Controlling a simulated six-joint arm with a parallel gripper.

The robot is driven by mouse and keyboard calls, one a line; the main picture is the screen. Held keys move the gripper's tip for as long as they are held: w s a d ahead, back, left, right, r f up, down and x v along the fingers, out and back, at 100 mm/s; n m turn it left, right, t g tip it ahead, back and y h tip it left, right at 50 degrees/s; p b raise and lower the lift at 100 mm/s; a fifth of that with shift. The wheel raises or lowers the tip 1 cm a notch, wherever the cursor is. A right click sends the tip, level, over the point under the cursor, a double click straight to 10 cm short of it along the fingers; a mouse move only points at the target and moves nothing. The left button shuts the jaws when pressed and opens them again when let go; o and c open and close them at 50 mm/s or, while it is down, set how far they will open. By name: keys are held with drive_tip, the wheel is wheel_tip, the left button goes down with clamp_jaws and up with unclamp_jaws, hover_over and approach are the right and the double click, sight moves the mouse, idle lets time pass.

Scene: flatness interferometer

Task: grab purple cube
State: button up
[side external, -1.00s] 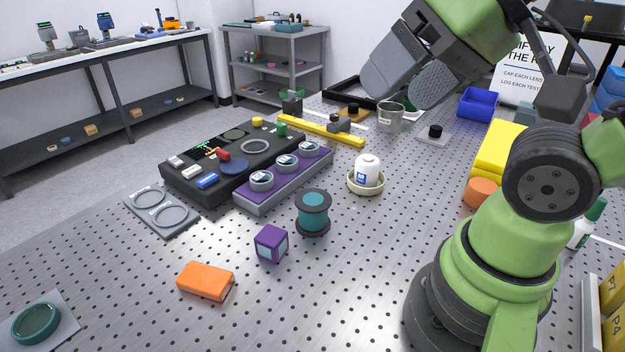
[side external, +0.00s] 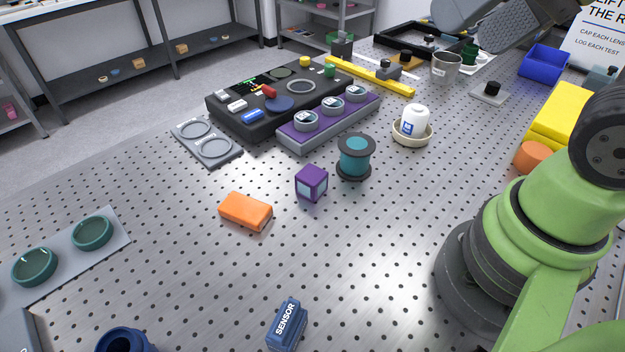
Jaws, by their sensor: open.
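The purple cube (side external: 312,183) has pale blue face panels and stands on the perforated metal table, in the middle of the side view. It is just left of a teal spool with dark flanges (side external: 356,156), with a small gap. My gripper (side external: 490,22) shows only in part at the top right edge, grey and cut off by the frame. Its jaws are open, well away from the cube, up over the far side of the table. Nothing is seen between the visible parts.
An orange block (side external: 245,210) lies left of the cube. A purple-topped rack (side external: 330,120) and black control panel (side external: 270,100) stand behind it. A white bottle sits in a cream dish (side external: 412,132). A blue sensor block (side external: 287,323) lies in front. The table before the cube is mostly clear.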

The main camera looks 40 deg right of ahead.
drive_tip(key=shift+w, duration=0.1)
drive_tip(key=shift+c, duration=0.2)
drive_tip(key=n+g+h, duration=0.2)
drive_tip(key=n+g, duration=0.3)
drive_tip(key=g, duration=0.1)
hover_over(310, 172)
wheel_tip(310, 172, down, 16)
drive_tip(key=shift+n+g, duration=0.4)
drive_tip(key=shift+g, duration=0.2)
drive_tip(key=f, duration=0.9)
drive_tip(key=shift+d, duration=0.2)
drive_tip(key=shift+a+f, duration=0.15)
drive_tip(key=shift+f, duration=1.25)
drive_tip(key=shift+a+f, duration=0.1)
drive_tip(key=shift+f, duration=1.3)
drive_tip(key=c, duration=1.1)
